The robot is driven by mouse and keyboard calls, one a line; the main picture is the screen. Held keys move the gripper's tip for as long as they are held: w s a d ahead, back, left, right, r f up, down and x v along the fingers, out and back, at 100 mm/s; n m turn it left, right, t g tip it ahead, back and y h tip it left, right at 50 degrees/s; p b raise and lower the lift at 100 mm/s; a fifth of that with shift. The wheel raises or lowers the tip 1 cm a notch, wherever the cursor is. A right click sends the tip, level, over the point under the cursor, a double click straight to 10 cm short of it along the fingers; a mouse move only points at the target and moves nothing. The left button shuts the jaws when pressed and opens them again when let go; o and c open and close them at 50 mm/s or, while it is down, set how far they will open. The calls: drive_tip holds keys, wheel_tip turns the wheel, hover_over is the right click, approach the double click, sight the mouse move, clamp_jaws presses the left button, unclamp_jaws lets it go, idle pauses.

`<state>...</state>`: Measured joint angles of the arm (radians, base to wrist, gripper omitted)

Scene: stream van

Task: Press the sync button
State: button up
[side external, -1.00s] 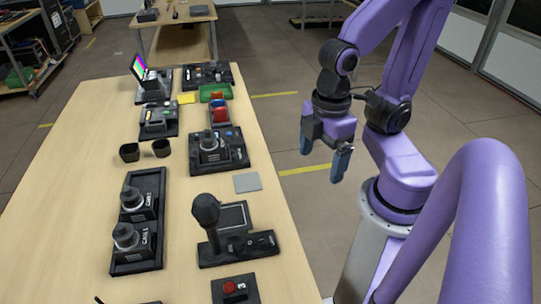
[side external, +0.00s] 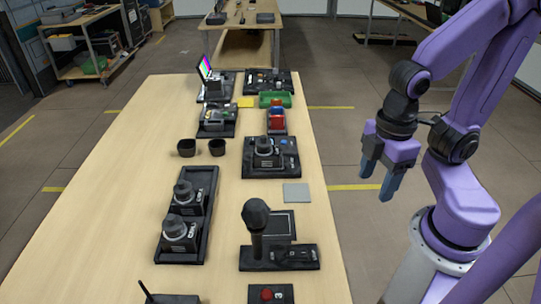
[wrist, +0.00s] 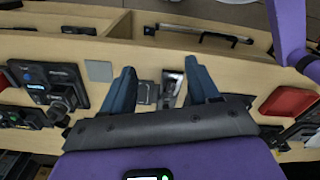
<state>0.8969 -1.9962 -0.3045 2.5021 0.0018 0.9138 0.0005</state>
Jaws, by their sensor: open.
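I cannot read any label that marks the sync button. A red round button (side external: 267,294) on a small black box shows at the bottom edge of the side view, partly cut off. Several black panels with small buttons stand on the table, among them a camera panel (side external: 287,160) at the middle right and a switcher panel (side external: 217,121) farther back. My gripper (side external: 382,178) is open and empty, pointing down beyond the table's right edge, apart from everything. In the wrist view its open blue fingers (wrist: 160,68) frame a small dark device.
A microphone (side external: 256,215) stands upright near the right edge. A two-camera tray (side external: 160,249), two dark cups (side external: 187,147) and a grey square pad (side external: 296,194) lie on the wooden table (side external: 115,215). The table's left side is clear.

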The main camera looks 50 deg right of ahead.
clamp_jaws()
idle(1.4)
